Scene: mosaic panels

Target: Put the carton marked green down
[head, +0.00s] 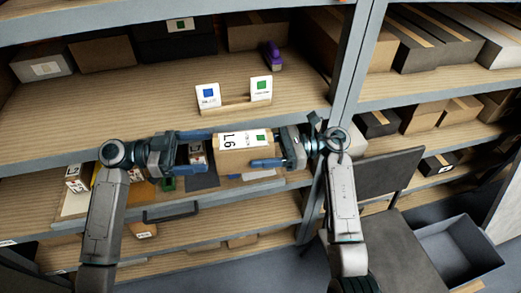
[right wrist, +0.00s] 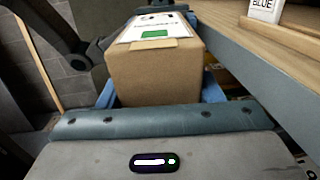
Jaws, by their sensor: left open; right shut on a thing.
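The carton marked green (head: 234,160) is a brown box with a white label, a green square and "L6" on it. My right gripper (head: 268,149) is shut on it from the right and holds it in front of the shelf. In the right wrist view the carton (right wrist: 155,80) sits between the two blue fingers, with its green mark on top. My left gripper (head: 200,152) is open at the carton's left side; I cannot tell if it touches. A blue card (head: 208,96) and a green card (head: 261,88) stand in a wooden holder (head: 236,109) on the shelf behind.
The shelf board (head: 130,105) is largely bare around the holder, with a purple object (head: 272,56) and several boxes behind. Below, a pulled-out drawer with a dark handle (head: 171,212) holds small boxes. A grey bin (head: 460,250) stands at lower right.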

